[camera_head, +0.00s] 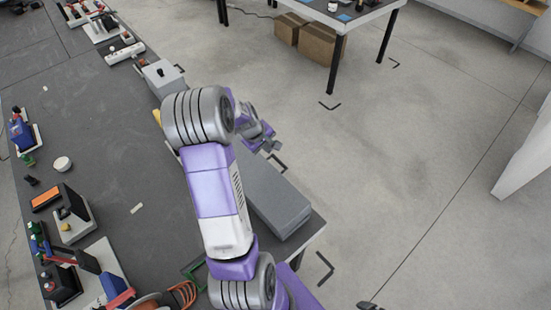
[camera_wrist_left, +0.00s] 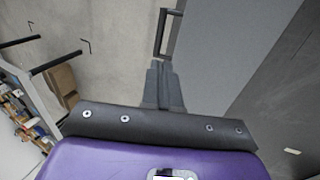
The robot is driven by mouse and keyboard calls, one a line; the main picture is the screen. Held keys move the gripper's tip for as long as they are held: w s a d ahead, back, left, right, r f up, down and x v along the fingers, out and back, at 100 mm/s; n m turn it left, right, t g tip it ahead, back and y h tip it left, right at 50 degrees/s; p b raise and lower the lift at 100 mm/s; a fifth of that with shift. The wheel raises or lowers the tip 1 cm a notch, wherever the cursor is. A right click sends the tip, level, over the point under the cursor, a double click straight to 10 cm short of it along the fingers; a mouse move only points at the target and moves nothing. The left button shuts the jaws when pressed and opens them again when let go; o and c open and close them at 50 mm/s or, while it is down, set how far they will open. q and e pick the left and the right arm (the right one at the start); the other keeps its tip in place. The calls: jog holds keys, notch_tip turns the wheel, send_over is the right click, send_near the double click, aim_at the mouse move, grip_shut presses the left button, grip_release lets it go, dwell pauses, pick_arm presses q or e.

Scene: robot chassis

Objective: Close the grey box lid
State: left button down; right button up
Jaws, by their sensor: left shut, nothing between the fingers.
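The grey box (camera_head: 278,202) is long and lies along the right edge of the dark table, partly hidden behind my left arm in the head view. Its upper face looks flat, but I cannot tell how far the lid is closed. In the left wrist view the box's grey surface (camera_wrist_left: 225,45) fills the upper right, with a black handle (camera_wrist_left: 167,33) at its left edge. My left gripper (camera_head: 272,146) is near the box's far end. In the left wrist view its fingers (camera_wrist_left: 157,66) are together and empty, just below the handle. I do not see my right gripper.
The dark table (camera_head: 130,165) holds several tools and devices along its left side. A smaller grey box (camera_head: 163,78) stands at its far right edge. Open floor (camera_head: 400,180) lies to the right. Cardboard boxes (camera_head: 318,43) sit under another table at the back.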

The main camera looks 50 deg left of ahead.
aim_at(278, 161)
pick_arm(q)
jog(key=x, duration=1)
jog(key=shift+w+f, duration=0.2)
jog(key=shift+f, duration=0.15)
